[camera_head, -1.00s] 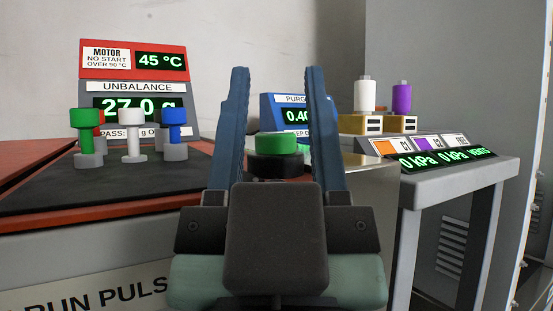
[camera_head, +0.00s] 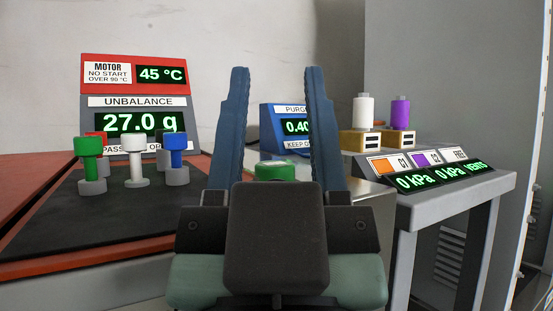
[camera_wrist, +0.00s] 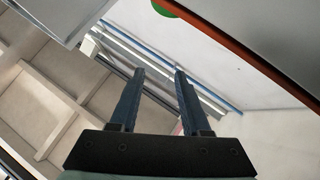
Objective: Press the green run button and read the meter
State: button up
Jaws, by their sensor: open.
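A round green button (camera_head: 274,171) shows in the head view between my gripper's fingers. Its lower part is hidden behind the gripper's body. The unbalance meter (camera_head: 138,123) stands at the left and reads 27.0 g in green digits. My gripper (camera_head: 277,72) is open and empty, fingers pointing up in the picture; whether it touches the button I cannot tell. In the wrist view the open fingers (camera_wrist: 158,73) have nothing between them. A green patch (camera_wrist: 165,8) is cut off at that view's top edge; I cannot tell what it is.
Green, white and blue capped pegs (camera_head: 135,160) stand on a dark mat at the left. A red motor panel (camera_head: 133,74) reads 45 °C. A blue purge panel (camera_head: 284,117) is partly behind the right finger. A grey table (camera_head: 450,190) at the right bears spools and kPa displays.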

grip_shut()
dwell(1.6)
